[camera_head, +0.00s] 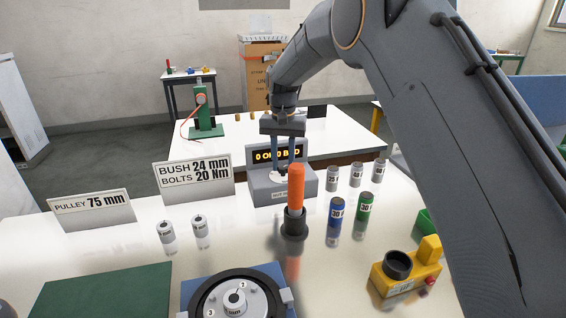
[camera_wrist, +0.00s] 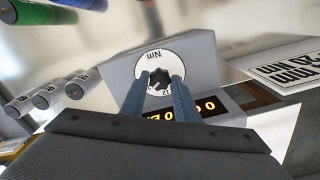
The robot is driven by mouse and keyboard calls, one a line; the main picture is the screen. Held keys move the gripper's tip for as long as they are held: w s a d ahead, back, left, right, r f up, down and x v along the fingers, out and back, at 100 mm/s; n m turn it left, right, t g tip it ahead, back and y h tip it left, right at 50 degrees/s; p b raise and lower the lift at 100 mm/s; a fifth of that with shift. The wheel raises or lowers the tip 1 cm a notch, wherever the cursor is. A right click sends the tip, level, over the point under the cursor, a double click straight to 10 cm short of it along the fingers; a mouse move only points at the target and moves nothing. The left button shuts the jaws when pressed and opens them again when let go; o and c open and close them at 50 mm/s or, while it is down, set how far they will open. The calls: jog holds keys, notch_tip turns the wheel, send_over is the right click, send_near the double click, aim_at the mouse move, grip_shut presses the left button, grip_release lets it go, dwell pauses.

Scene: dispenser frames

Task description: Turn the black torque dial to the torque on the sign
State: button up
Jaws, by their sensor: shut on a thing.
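The black torque dial (camera_wrist: 160,74) sits on a round white scale marked Nm on the grey box (camera_head: 262,190). My gripper (camera_wrist: 161,82) is shut on the dial, one blue-grey finger on each side. In the head view my gripper (camera_head: 285,164) comes down in front of the box and hides the dial. The dial's exact setting cannot be read. The box's display (camera_head: 263,156) shows orange characters, partly covered by the fingers. The sign (camera_head: 193,177) reads BUSH 24 mm, BOLTS 20 Nm.
An orange-handled tool (camera_head: 296,188) stands upright in a black holder close before the box. Blue (camera_head: 335,212) and green (camera_head: 364,207) cylinders and several grey ones stand to the right. A second sign (camera_head: 92,208) reads PULLEY 75 mm. A round fixture (camera_head: 236,296) is in front.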

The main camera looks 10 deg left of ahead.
aim_at(283, 167)
jog(key=shift+w+r, duration=0.1)
dwell(0.3)
jog(key=o, duration=1)
notch_tip(283, 167, up, 8)
jog(key=shift+f+b, duration=0.15)
jog(key=shift+b, duration=0.9)
